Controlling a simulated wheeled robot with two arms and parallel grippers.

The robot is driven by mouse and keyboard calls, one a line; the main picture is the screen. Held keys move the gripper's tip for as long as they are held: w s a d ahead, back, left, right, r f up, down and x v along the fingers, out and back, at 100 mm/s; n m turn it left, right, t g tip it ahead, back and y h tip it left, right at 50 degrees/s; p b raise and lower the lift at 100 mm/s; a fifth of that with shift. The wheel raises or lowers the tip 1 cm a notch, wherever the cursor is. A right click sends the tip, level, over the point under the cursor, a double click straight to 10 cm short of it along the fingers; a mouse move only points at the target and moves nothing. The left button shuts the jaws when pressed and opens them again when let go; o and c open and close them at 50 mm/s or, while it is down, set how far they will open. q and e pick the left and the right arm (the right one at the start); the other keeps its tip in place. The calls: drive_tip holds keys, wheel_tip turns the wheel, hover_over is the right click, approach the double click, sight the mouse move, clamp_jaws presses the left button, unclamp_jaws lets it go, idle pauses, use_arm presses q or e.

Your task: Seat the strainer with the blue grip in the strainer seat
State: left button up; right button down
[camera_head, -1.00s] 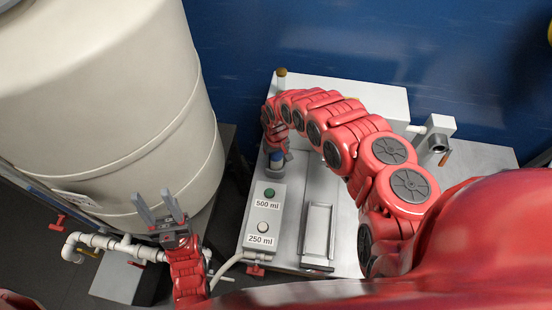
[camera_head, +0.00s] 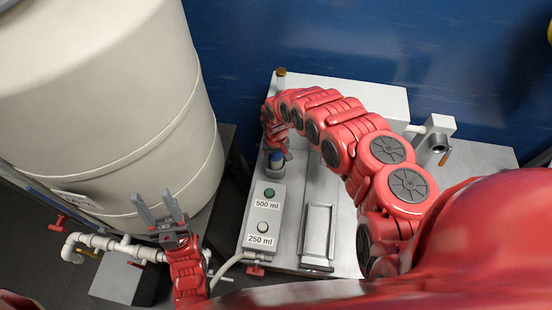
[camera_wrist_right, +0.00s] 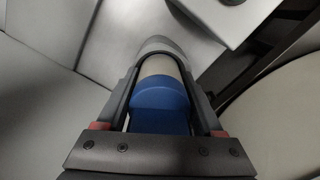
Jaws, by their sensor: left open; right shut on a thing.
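My right gripper (camera_wrist_right: 161,78) is shut on the strainer's blue grip (camera_wrist_right: 160,103) in the right wrist view. A pale cylindrical part (camera_wrist_right: 160,66) continues from the blue grip toward a grey rounded metal piece (camera_wrist_right: 166,45), perhaps the strainer seat. I cannot tell how deep the strainer sits in it. In the head view the blue grip (camera_head: 277,158) shows as a small patch below my right wrist, just above the button box; the arm hides much of the gripper. My left gripper (camera_head: 161,212) is open and empty, in front of the large tank.
The button box (camera_head: 258,230) marked 500 ml and 250 ml lies just below the blue grip. The cream tank (camera_head: 110,120) fills the left. White pipes (camera_head: 115,244) run below it. A spout (camera_head: 438,143) stands at the right.

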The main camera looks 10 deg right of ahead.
drive_tip(key=shift+f, duration=0.1)
unclamp_jaws()
drive_tip(key=shift+r, duration=0.35)
drive_tip(key=shift+f, duration=0.1)
clamp_jaws()
idle(0.3)
unclamp_jaws()
